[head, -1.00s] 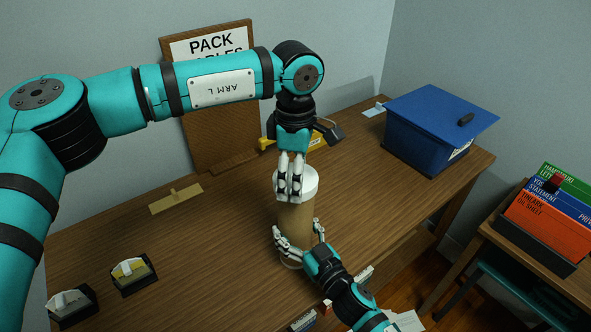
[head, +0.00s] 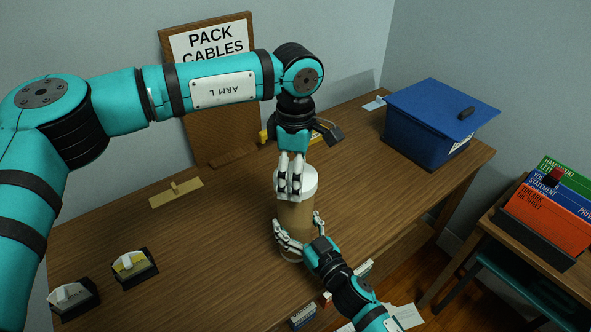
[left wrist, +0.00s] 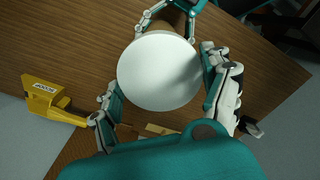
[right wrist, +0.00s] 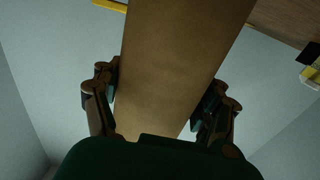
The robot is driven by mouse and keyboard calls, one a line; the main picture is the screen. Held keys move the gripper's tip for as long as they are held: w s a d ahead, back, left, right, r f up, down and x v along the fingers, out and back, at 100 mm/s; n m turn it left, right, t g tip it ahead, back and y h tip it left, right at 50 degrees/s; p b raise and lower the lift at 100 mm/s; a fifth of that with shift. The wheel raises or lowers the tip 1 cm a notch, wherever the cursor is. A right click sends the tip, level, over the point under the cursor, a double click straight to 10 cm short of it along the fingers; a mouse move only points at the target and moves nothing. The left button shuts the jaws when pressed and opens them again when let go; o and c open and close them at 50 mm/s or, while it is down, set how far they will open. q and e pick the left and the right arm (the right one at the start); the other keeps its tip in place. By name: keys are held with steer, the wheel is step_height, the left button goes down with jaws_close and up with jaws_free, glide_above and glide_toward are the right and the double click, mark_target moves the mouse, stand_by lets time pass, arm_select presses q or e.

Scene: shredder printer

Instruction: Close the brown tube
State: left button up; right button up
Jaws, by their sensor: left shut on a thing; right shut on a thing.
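The brown tube (head: 294,220) stands upright on the wooden desk. A round white cap (head: 311,182) sits at its top end; whether it is fully seated cannot be told. My left gripper (head: 290,194) comes down from above and is shut on the cap. In the left wrist view the white cap (left wrist: 158,75) lies between the fingers, with a bit of brown tube (left wrist: 174,27) behind it. My right gripper (head: 299,236) is shut around the lower part of the tube. The right wrist view shows the tube (right wrist: 175,70) between both fingers.
A blue lidded box (head: 428,133) stands at the desk's back right. A "PACK CABLES" board (head: 210,130) leans at the back. Two small dispenser-like items (head: 134,268) are at the front left. A yellow item (left wrist: 48,100) lies behind the tube. Binders (head: 550,215) stand on a side table.

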arm_select(q)
steer(key=shift+f, duration=0.35)
steer(key=o, duration=0.8)
step_height(320, 180, up, 12)
arm_select(e)
steer(key=o, duration=1.8)
steer(key=shift+c, duration=0.2)
steer(key=shift+s, duration=0.1)
